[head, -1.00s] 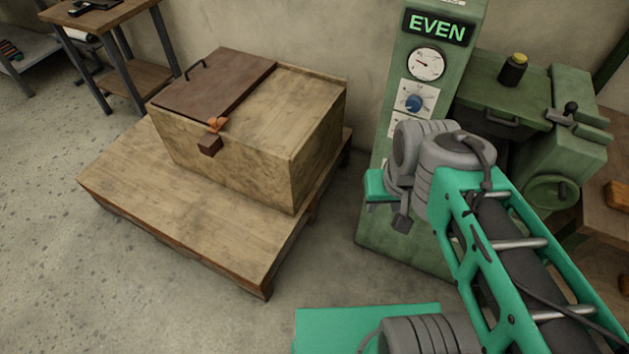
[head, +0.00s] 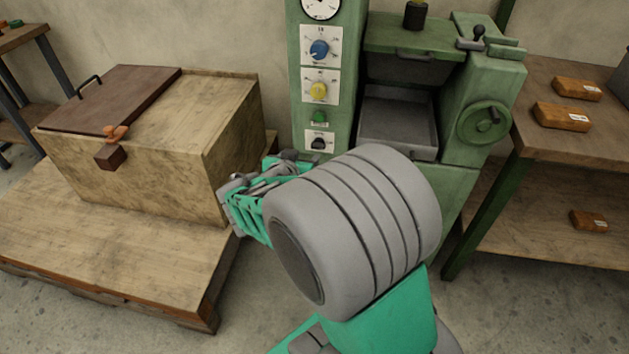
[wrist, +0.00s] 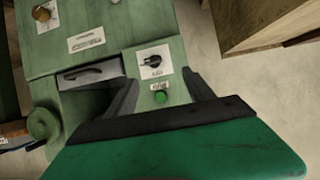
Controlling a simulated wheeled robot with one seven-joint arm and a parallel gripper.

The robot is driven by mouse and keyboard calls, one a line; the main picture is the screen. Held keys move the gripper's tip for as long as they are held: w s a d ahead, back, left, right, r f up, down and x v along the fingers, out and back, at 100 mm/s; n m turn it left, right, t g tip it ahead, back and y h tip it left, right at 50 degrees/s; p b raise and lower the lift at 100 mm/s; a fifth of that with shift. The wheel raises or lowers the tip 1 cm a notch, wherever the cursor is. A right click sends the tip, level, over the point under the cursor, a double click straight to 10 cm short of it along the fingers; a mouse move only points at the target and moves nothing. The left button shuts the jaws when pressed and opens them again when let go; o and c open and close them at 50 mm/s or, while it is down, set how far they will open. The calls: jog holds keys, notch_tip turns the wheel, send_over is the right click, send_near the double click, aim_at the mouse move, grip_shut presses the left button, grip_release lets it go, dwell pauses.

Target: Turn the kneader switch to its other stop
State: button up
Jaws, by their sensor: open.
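A black switch (head: 319,143) sits on a white plate low on the green machine's panel. It also shows in the wrist view (wrist: 152,61), where its label is too small to read. A green button (head: 319,117) is beside it on the panel, and this also shows in the wrist view (wrist: 161,97). My gripper (wrist: 163,88) is open and empty, with its two dark fingers spread apart and pointing at the panel. The button shows between the fingers and the switch just past their tips.
Above the switch are a yellow knob (head: 318,92) and a blue knob (head: 319,49). A metal tray (head: 400,118) and a handwheel (head: 484,122) are to the right. A wooden box (head: 190,150) stands on a low pallet at left. A bench (head: 560,150) with orange-brown blocks is at right.

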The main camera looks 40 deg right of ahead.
aim_at(317, 147)
jog(key=d+f+t+h+b, duration=0.25)
jog(key=d+f+b, duration=0.2)
jog(key=f, duration=0.25)
jog(key=shift+t+h, duration=0.55)
jog(key=shift+h, duration=0.2)
jog(key=x, duration=0.2)
jog(key=b+x, duration=0.1)
jog(key=x, duration=0.2)
jog(key=b+x, duration=0.1)
jog(key=x, duration=0.2)
jog(key=shift+w+r, duration=0.3)
jog(key=shift+w, duration=0.1)
jog(key=shift+c, duration=0.5)
grip_shut()
